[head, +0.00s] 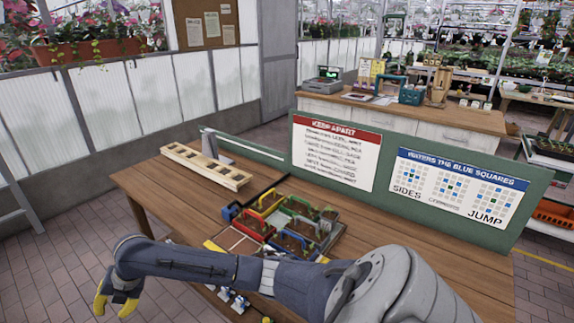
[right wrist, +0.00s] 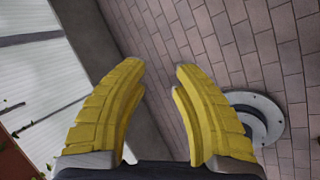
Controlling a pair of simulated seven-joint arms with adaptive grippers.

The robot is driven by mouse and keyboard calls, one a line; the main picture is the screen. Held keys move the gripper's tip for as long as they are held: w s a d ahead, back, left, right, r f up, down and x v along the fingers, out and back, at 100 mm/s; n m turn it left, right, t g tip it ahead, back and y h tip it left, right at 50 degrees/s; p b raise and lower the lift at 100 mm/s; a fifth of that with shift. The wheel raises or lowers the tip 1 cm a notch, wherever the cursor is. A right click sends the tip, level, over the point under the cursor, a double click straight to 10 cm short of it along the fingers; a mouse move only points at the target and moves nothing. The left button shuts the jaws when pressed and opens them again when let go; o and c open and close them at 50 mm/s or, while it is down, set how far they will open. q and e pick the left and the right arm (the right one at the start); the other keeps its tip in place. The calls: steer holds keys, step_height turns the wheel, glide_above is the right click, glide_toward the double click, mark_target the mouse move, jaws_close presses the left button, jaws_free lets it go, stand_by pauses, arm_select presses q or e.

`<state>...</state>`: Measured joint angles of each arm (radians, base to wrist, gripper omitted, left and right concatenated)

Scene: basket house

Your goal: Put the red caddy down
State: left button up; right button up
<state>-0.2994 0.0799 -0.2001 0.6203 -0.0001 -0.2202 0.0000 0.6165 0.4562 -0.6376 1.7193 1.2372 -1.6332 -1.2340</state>
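The red caddy (head: 250,227) sits among other coloured caddies in a tray (head: 236,243) on the wooden table, and it appears to hold dark soil. My right arm reaches across the front of the table to the left. My right gripper (head: 114,305) hangs off the table's left end, over the paved floor and well away from the red caddy. In the right wrist view its yellow fingers (right wrist: 158,78) are apart with nothing between them. My left gripper is not in view. My right arm hides part of the tray's front.
Yellow, green, blue and grey caddies crowd around the red one. A wooden rack (head: 206,165) lies at the table's back left. A green board (head: 415,180) with signs stands along the back edge. Bare tabletop (head: 165,190) shows at the left.

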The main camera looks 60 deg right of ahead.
steer(key=s+a+f+m+t+y, duration=0.1)
steer(key=a+f+m+t, duration=0.1)
steer(key=a+f+m, duration=0.15)
steer(key=s+d+f+m+h, duration=0.1)
steer(key=d+f+m, duration=0.15)
steer(key=f, duration=0.45)
steer(key=s+d+f+m, duration=0.1)
steer(key=d+f+m, duration=0.1)
steer(key=f+m, duration=0.35)
steer(key=s+d+f+m+g+h, duration=0.1)
steer(key=s+d+f+m, duration=0.1)
steer(key=s+f, duration=0.45)
steer(key=s+d+f+m+h, duration=0.1)
steer(key=s+d+f+m, duration=0.15)
steer(key=f, duration=0.65)
steer(key=s+d+f+m+g, duration=0.1)
steer(key=s+d+f, duration=0.1)
steer(key=s+f, duration=0.4)
steer(key=s+d+f+m+g+h, duration=0.1)
steer(key=s+d+f+m+h, duration=0.15)
steer(key=s+f, duration=1.25)
steer(key=s+f+m+g, duration=0.1)
steer(key=s+f+m, duration=0.1)
steer(key=s, duration=1.2)
steer(key=s+d+f+m+g, duration=0.1)
steer(key=s+f, duration=0.3)
steer(key=s, duration=1)
steer(key=shift+s+m+g, duration=0.3)
steer(key=shift+s+m, duration=0.1)
steer(key=shift+m, duration=0.35)
